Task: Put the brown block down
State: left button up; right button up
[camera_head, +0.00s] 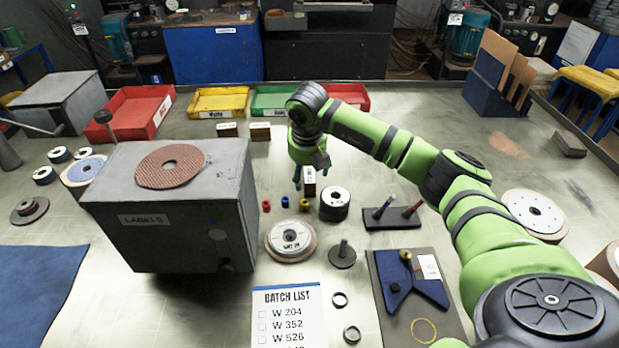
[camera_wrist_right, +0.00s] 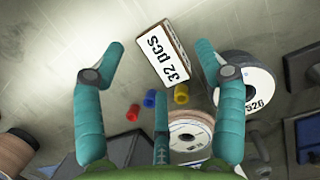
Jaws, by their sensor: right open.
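The brown block (camera_head: 309,181) has a white face; in the right wrist view the block (camera_wrist_right: 174,55) reads "32 pcs". It appears to stand on the table beyond the fingers, though part of its base is hard to make out. My right gripper (camera_head: 308,178) is right at the block in the head view. In the right wrist view the gripper (camera_wrist_right: 160,62) has its teal fingers spread wide, with the block between them, closer to the right finger. I cannot tell if that finger touches it. My left gripper is not in view.
Red, blue and yellow small rings and a black-and-white roll (camera_head: 335,203) lie close by. A grey box (camera_head: 170,215) blocks the left. Two more brown blocks (camera_head: 260,131) stand by the trays.

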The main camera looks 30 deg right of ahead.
jog(key=shift+x, duration=0.95)
jog(key=shift+r, duration=0.1)
jog(key=c, duration=1.4)
